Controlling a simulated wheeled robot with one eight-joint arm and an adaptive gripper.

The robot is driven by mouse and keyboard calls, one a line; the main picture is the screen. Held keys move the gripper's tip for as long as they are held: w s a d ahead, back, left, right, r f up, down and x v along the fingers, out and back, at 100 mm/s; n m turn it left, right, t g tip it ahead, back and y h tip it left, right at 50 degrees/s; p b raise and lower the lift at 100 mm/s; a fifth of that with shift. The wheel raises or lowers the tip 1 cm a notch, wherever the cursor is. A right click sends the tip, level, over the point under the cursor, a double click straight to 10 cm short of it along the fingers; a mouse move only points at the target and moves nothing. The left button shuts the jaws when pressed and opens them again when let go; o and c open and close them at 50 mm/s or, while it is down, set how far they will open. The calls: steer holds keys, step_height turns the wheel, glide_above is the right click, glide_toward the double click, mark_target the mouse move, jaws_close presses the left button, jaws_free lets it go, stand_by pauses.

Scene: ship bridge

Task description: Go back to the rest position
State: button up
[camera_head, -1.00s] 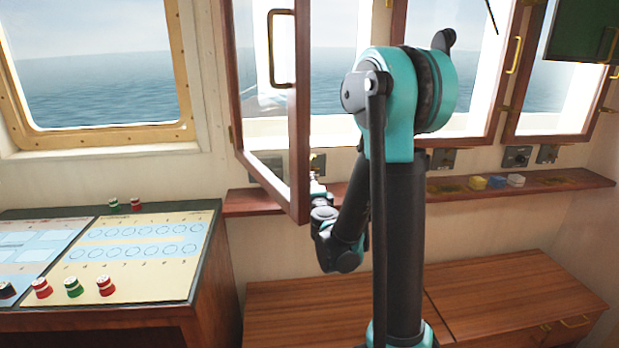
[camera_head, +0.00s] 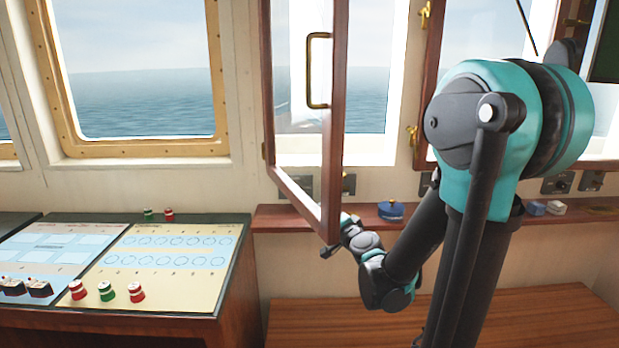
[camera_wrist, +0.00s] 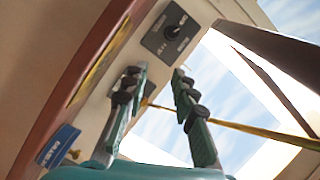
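My gripper (camera_wrist: 160,74) shows in the wrist view with its two green fingers spread apart and nothing between them. A yellow bar passes beyond the fingers, and I cannot tell whether it touches them. In the head view my arm is bent, with its elbow high at the right and its forearm reaching down. The fingers are small and partly hidden there.
The door with its brass handle (camera_head: 318,70) stands swung out into the room. A blue item (camera_head: 391,210) lies on the wooden shelf (camera_head: 290,218). A control console (camera_head: 175,265) with red and green knobs stands at the left. A wooden bench (camera_head: 330,322) is below.

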steer(key=s+d+f+n+g+h, duration=0.2)
steer(key=s+d+f+n+g, duration=0.2)
steer(key=s+f, duration=0.5)
steer(key=s+d+f+n+g+h, duration=0.3)
steer(key=s+d+f+n+g, duration=0.2)
steer(key=s, duration=1)
step_height(320, 180, down, 4)
steer(key=d+g, duration=0.2)
steer(key=shift+d+g+h, duration=0.3)
steer(key=shift+d+g, duration=0.1)
steer(key=shift+c, duration=0.5)
